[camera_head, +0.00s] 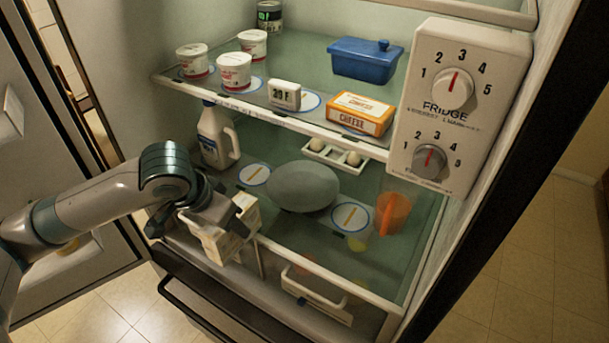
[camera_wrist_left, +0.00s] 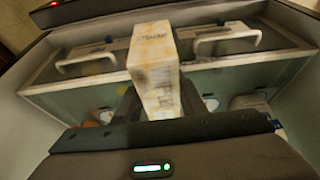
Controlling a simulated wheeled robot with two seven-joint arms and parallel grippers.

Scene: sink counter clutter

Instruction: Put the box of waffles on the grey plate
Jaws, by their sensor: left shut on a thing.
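The box of waffles (camera_head: 218,238) is a pale, cream carton in the head view, at the fridge's front left. It also shows in the left wrist view (camera_wrist_left: 154,62), tilted and standing out from between the fingers. My left gripper (camera_head: 222,212) is shut on the box and holds it in front of the lower shelf's edge. The grey plate (camera_head: 303,187) lies on the lower glass shelf, to the right of the box and apart from it. Its visible top is bare. My right gripper is not in view.
A white jug (camera_head: 217,137) stands behind my left gripper. An orange pitcher (camera_head: 392,212) stands right of the plate, and an egg holder (camera_head: 336,156) lies behind it. The upper shelf (camera_head: 290,122) holds tubs, a cheese box (camera_head: 360,113) and a blue dish (camera_head: 365,60).

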